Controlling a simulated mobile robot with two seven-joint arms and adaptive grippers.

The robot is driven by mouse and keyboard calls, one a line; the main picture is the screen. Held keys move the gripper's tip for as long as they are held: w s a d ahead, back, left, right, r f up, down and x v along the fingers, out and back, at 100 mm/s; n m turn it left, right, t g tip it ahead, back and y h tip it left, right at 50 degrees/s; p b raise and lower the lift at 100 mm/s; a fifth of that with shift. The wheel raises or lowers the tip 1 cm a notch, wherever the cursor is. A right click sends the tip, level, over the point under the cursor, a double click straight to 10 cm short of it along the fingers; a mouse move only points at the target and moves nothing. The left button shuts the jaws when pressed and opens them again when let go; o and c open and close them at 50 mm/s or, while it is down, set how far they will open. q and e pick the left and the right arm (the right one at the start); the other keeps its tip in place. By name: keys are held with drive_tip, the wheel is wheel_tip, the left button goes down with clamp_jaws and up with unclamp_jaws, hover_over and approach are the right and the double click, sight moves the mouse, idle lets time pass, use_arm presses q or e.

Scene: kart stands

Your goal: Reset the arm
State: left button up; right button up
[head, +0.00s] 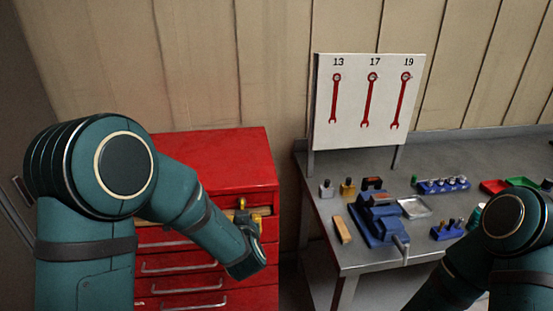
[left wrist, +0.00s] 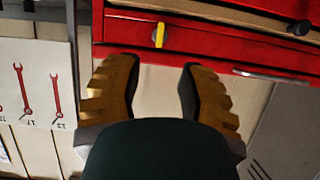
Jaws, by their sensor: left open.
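My left gripper (head: 247,214) is in front of the red tool cabinet (head: 215,165), near its upper drawers. In the left wrist view its two yellow, ribbed fingers stand wide apart (left wrist: 158,66), with nothing between them. Beyond the fingertips a red drawer front (left wrist: 215,48) carries a small yellow piece (left wrist: 159,35). My left arm is bent, reaching from the left toward the cabinet. My right arm comes in at the lower right, over the bench; its gripper is out of the picture.
A grey workbench (head: 330,225) stands right of the cabinet, across a narrow gap. It bears a blue vise (head: 377,219), blue socket holders (head: 443,185) and small trays (head: 415,207). A white board (head: 350,105) with red wrenches marked 13, 17 and 19 stands at its back.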

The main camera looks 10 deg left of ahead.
use_arm(q)
drive_tip(key=s+d+f+m+g+h, duration=0.1)
drive_tip(key=s+f+g+h, duration=0.1)
drive_tip(key=s+f, duration=0.35)
drive_tip(key=s+d+f+g+h, duration=0.2)
drive_tip(key=s+f+g, duration=0.1)
drive_tip(key=f, duration=0.6)
drive_tip(key=s+d+f+g+h, duration=0.1)
drive_tip(key=s+d+f+g, duration=0.1)
drive_tip(key=s, duration=0.5)
drive_tip(key=s+d+f+g+h, duration=0.1)
drive_tip(key=s+f+g+h, duration=0.1)
drive_tip(key=s+f+g, duration=0.2)
drive_tip(key=s+f, duration=0.2)
drive_tip(key=s, duration=0.2)
drive_tip(key=shift+d+f, duration=0.3)
drive_tip(key=shift+d, duration=0.05)
